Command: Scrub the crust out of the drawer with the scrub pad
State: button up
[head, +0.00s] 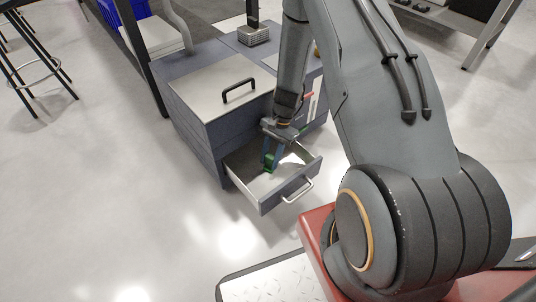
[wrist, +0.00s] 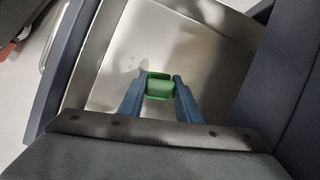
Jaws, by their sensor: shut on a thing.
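The drawer (head: 250,185) is pulled open at the front of a dark blue-grey cabinet. Its light metal floor also shows in the wrist view (wrist: 210,45). My gripper (head: 268,163) reaches down into the drawer. In the wrist view its two blue fingers (wrist: 160,88) are shut on a green scrub pad (wrist: 160,82). The pad is over the drawer floor; I cannot tell whether it touches. Faint grey marks show on the floor beside the pad in the wrist view, but I cannot clearly make out a crust.
The drawer's front handle (head: 298,190) faces the open floor. A metal panel with a black handle (head: 238,91) is on the cabinet top. A stack of grey things (head: 253,35) stands behind. A stool (head: 35,70) is at far left. The floor left of the cabinet is clear.

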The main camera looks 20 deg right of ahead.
jog(key=shift+w+d, duration=0.2)
jog(key=shift+d, duration=0.4)
jog(key=shift+w+d, duration=0.2)
jog(key=shift+d, duration=0.35)
jog(key=shift+d+r, duration=0.15)
jog(key=shift+d, duration=0.1)
notch_tip(320, 180, up, 3)
jog(key=shift+a+f+p, duration=0.1)
jog(key=shift+a+p, duration=0.05)
jog(key=shift+p, duration=0.8)
jog(key=shift+r+p, duration=1.9)
jog(key=shift+r, duration=0.7)
